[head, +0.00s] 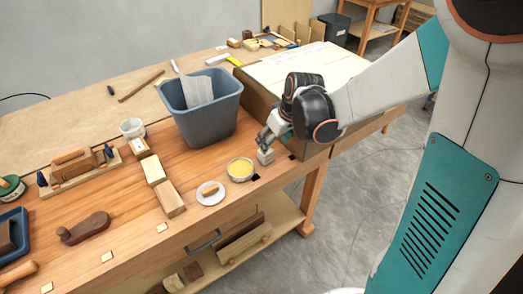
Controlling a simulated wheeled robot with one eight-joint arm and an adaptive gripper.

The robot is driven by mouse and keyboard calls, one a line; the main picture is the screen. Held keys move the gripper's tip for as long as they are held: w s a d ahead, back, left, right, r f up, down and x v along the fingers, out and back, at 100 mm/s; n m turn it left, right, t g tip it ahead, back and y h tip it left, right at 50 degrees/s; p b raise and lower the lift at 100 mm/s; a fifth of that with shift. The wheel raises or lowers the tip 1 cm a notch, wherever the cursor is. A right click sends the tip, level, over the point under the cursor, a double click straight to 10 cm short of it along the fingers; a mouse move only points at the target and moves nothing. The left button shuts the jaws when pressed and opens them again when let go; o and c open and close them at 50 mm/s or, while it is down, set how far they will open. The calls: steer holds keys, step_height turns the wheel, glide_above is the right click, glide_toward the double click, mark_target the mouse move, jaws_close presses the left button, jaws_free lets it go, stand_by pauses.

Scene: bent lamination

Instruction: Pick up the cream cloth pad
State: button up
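A small pale cream block-like piece (265,156), which looks like the cloth pad, is on the wooden workbench near its front right edge. My gripper (264,144) points down right above it, with its fingertips at the pad's top. The fingers overlap the pad's upper part, and I cannot tell whether they are closed on it or only around it. The pad appears to be at the bench surface; any gap beneath it is too small to see.
A round tin with yellow contents (240,169) and a white saucer (210,193) bearing a tan piece stand left of the pad. A blue-grey bin (200,112) holding a pale sheet is behind. A large box (262,92) lies behind my gripper. Wooden blocks (153,170) sit further left.

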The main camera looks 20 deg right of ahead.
mark_target(266, 156)
steer(key=b+x, duration=0.3)
steer(key=x, duration=0.6)
steer(key=shift+s+a, duration=0.2)
steer(key=c, duration=1)
